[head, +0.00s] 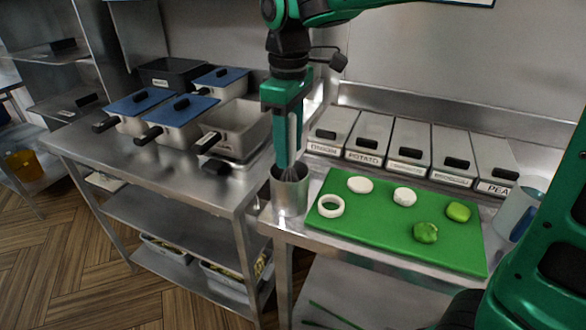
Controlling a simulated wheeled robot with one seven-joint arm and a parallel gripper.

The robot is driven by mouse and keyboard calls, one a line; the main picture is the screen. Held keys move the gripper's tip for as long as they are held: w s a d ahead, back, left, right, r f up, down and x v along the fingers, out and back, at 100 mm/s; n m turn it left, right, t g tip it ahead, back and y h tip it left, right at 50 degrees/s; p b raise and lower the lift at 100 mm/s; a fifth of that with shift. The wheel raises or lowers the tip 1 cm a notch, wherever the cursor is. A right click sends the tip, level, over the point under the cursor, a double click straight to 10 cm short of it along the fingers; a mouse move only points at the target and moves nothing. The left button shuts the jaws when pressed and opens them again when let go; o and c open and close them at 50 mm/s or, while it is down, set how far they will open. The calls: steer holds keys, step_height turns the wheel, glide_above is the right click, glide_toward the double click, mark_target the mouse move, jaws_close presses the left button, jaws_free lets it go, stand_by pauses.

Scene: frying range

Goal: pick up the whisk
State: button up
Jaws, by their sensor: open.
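The whisk (291,173) stands in a metal cup (289,197) at the left front corner of the right counter. Only a bit of its wires shows at the cup's mouth; my gripper hides much of the rest. My green gripper (284,160) points straight down right over the cup, its fingertips at about the height of the cup's rim in the picture. The jaws are open. I cannot tell whether the whisk lies between the fingers or whether they touch it.
A green cutting board (450,250) with a white ring and several vegetable pieces lies right of the cup. Labelled bins (410,143) stand behind it. Lidded pans (180,112) and an open fryer tray (238,122) stand on the left counter. A clear jug (520,205) is far right.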

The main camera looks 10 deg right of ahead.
steer(key=shift+c, duration=0.6)
jaws_close()
steer(key=shift+r, duration=0.1)
